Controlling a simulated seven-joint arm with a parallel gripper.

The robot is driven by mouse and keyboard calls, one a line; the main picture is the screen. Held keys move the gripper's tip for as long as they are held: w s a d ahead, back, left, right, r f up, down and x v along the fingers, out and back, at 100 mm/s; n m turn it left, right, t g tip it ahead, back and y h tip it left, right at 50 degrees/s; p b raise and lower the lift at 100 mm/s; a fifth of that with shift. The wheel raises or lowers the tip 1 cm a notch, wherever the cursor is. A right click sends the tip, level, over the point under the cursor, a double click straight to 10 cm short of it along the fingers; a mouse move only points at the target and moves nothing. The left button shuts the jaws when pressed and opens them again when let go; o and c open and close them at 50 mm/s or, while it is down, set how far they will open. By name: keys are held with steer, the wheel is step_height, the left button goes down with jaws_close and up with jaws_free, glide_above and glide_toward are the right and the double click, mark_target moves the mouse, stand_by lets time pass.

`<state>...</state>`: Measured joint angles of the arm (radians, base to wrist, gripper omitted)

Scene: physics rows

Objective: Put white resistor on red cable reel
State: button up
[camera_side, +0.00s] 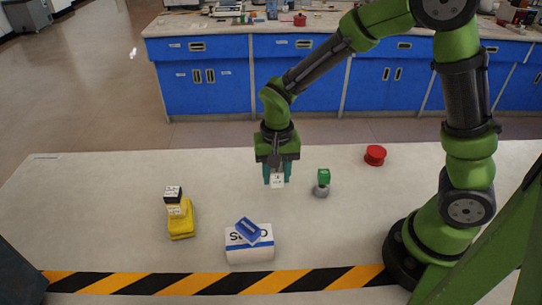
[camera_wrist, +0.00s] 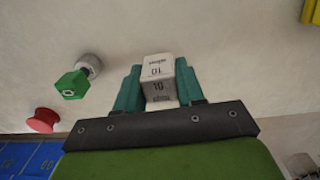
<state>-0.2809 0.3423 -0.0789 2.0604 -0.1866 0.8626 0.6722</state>
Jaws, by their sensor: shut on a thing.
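The white resistor, a small white block with dark print, is between the teal fingers of my gripper (camera_side: 278,172). It shows below the fingertips in the side view (camera_side: 277,181) and between both fingers in the wrist view (camera_wrist: 157,72). My gripper is shut on it and points down over the table, left of the green item. The red cable reel (camera_side: 375,155) stands on the table to the right of my gripper in the side view. It also shows at the lower left of the wrist view (camera_wrist: 43,120), apart from the gripper, with nothing on it.
A green block (camera_side: 323,175) sits on a grey round piece (camera_side: 321,190) between my gripper and the reel.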

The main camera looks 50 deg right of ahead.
steer(key=d+r+m, duration=0.2)
steer(key=d+m, duration=0.2)
steer(key=d, duration=0.8)
steer(key=m, duration=1.5)
glide_toward(377, 151)
step_height(377, 151, down, 6)
steer(key=shift+w, duration=0.1)
steer(key=shift+f, duration=0.1)
steer(key=o, duration=1)
